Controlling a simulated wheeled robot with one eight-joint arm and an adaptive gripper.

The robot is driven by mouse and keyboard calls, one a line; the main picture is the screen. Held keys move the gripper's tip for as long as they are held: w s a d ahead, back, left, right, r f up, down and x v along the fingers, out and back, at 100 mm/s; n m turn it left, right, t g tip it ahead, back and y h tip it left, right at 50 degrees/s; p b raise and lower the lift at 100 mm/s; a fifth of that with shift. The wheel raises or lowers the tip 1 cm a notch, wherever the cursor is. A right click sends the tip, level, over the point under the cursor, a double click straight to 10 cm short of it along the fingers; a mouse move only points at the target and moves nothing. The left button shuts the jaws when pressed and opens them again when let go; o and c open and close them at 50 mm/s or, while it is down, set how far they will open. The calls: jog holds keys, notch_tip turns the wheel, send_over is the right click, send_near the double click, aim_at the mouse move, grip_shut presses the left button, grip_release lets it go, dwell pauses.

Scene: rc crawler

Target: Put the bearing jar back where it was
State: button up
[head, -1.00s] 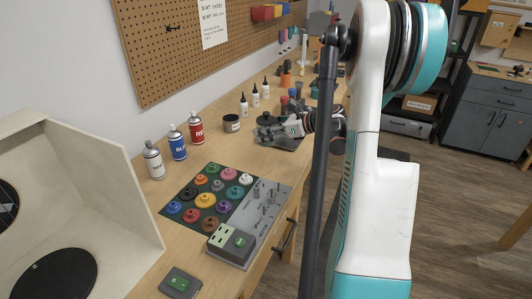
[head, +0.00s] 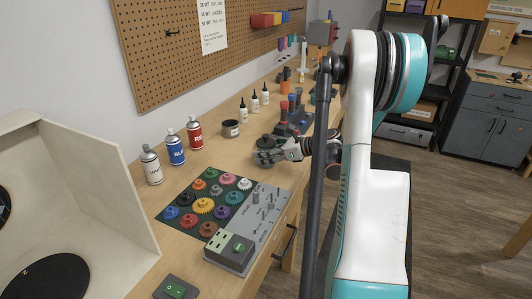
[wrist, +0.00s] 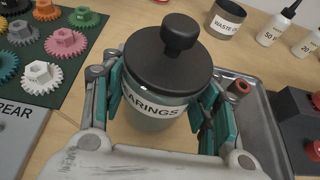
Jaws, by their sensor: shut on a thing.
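The bearing jar (wrist: 160,112) has a round black lid with a knob and a label reading "BEARINGS". In the wrist view it stands between the teal-padded fingers of my gripper (wrist: 160,100), which is shut on its sides. In the head view the jar (head: 265,146) shows small and dark at the tip of my gripper (head: 276,150), above the bench behind the gear mat. It looks upright. I cannot tell whether its base touches the bench.
A metal tray (wrist: 262,118) lies right of the jar in the wrist view. The gear mat (head: 178,196) is nearer, with a grey gear board (head: 240,240) beside it. A waste tin (head: 231,128), bottles and spray cans stand along the wall side.

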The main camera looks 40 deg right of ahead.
jog(key=o, duration=1.2)
jog(key=shift+s+r, duration=0.1)
jog(key=shift+r, duration=0.1)
jog(key=p+v, duration=0.3)
jog(key=v, duration=0.8)
jog(key=shift+s+d+r+p, duration=0.1)
jog(key=shift+s+r+p, duration=0.1)
jog(key=shift+s+p, duration=0.15)
